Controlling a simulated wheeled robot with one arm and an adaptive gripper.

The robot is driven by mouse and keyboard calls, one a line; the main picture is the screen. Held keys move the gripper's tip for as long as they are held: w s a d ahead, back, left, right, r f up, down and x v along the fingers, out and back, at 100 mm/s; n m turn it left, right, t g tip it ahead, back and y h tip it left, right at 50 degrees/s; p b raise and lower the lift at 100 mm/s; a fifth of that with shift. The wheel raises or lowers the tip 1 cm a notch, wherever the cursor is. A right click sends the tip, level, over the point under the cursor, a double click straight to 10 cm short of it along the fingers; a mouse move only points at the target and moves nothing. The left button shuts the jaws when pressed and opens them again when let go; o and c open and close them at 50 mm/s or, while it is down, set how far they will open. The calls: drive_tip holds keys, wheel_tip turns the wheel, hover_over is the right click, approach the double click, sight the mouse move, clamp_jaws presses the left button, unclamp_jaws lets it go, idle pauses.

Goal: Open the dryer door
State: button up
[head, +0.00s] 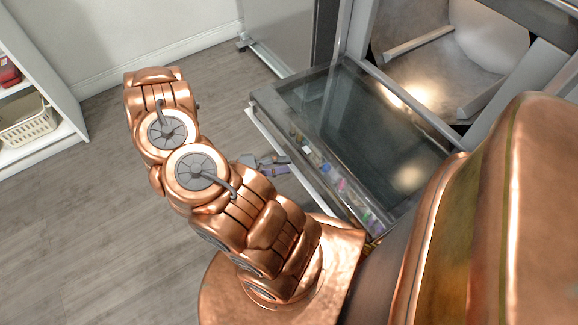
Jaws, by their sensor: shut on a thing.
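The dryer door (365,135) is a grey-framed dark glass panel. It is swung down from the dryer's front and lies out from it, so the opening behind it is uncovered. The pale metal dryer drum (487,35) shows inside at the upper right. My gripper (280,162) is at the door's outer left edge, shut on that edge or a handle there. My own copper arm hides part of the gripper, so the exact contact is hard to see.
A white shelf (62,95) with a cream basket (28,122) stands at the far left. A grey panel (285,35) stands beyond the door. The wooden floor (85,225) at the left is clear.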

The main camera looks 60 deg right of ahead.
drive_tip(key=v, duration=0.1)
drive_tip(key=b+v, duration=0.1)
drive_tip(key=v, duration=0.1)
drive_tip(key=b+v, duration=0.1)
drive_tip(key=shift+w+a+f, duration=0.25)
drive_tip(key=shift+w+f, duration=0.05)
idle(0.6)
idle(0.4)
drive_tip(key=v, duration=0.8)
idle(0.3)
drive_tip(key=shift+s+r, duration=0.1)
idle(0.6)
